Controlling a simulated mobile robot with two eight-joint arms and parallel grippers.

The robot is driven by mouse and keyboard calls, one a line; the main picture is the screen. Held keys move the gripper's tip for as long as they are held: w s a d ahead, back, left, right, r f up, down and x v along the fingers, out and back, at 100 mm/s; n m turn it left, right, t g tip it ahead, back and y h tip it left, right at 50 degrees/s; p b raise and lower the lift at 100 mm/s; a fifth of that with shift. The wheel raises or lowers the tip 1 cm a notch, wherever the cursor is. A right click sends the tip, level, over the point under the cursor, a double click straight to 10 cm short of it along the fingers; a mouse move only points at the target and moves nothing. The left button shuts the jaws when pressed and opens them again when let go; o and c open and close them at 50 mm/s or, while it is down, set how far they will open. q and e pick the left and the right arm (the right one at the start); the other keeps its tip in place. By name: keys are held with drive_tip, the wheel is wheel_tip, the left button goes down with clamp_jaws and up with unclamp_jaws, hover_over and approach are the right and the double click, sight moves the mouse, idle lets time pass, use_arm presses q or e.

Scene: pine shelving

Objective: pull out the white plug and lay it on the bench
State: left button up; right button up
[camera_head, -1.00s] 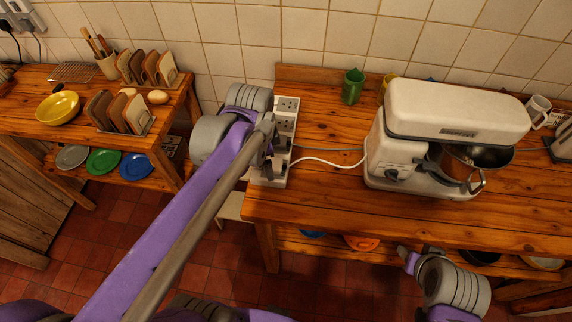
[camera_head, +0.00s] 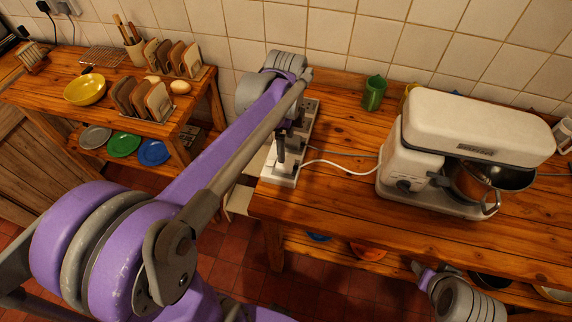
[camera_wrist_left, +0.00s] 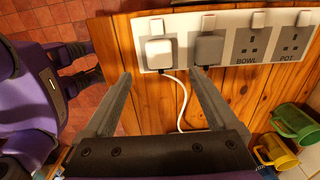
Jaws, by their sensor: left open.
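The white plug (camera_wrist_left: 159,50) sits in the first socket from the left of a white power strip (camera_wrist_left: 250,64) in the left wrist view. A white cord runs from it onto the bench (camera_wrist_left: 160,105). A grey plug (camera_wrist_left: 208,48) sits in the socket beside it. My left gripper (camera_wrist_left: 160,73) is open, its fingertips spread to either side of the white plug and a little short of it; nothing is between the fingers. In the head view the left arm partly covers the strip (camera_head: 306,118). My right arm's end (camera_head: 420,270) is low by the bench front; its fingers are unclear.
A white stand mixer (camera_head: 470,128) with a metal bowl stands on the bench, right of the strip. A green mug (camera_head: 374,93) stands behind. The sockets marked BOWL and POT are empty.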

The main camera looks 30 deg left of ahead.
sight(286, 162)
use_arm(q)
wheel_tip(286, 162, down, 8)
drive_tip(key=b, duration=0.4)
drive_tip(key=shift+s+f, duration=0.15)
drive_tip(key=shift+f, duration=0.1)
use_arm(e)
wheel_tip(286, 162, down, 6)
drive_tip(key=s, duration=0.2)
drive_tip(key=shift+s+f+g, duration=0.15)
drive_tip(key=shift+s+g, duration=0.15)
drive_tip(key=shift+s, duration=0.1)
use_arm(q)
clamp_jaws()
drive_tip(key=shift+r, duration=0.1)
use_arm(e)
drive_tip(key=shift+w, duration=0.1)
use_arm(q)
drive_tip(key=shift+r+p, duration=1.5)
drive_tip(key=shift+r, duration=1.45)
use_arm(e)
drive_tip(key=shift+w+r, duration=0.25)
drive_tip(key=shift+r, duration=0.5)
drive_tip(key=shift+w+r, duration=0.3)
drive_tip(key=shift+r, duration=0.45)
drive_tip(key=shift+w+r, duration=0.25)
drive_tip(key=shift+r, duration=0.5)
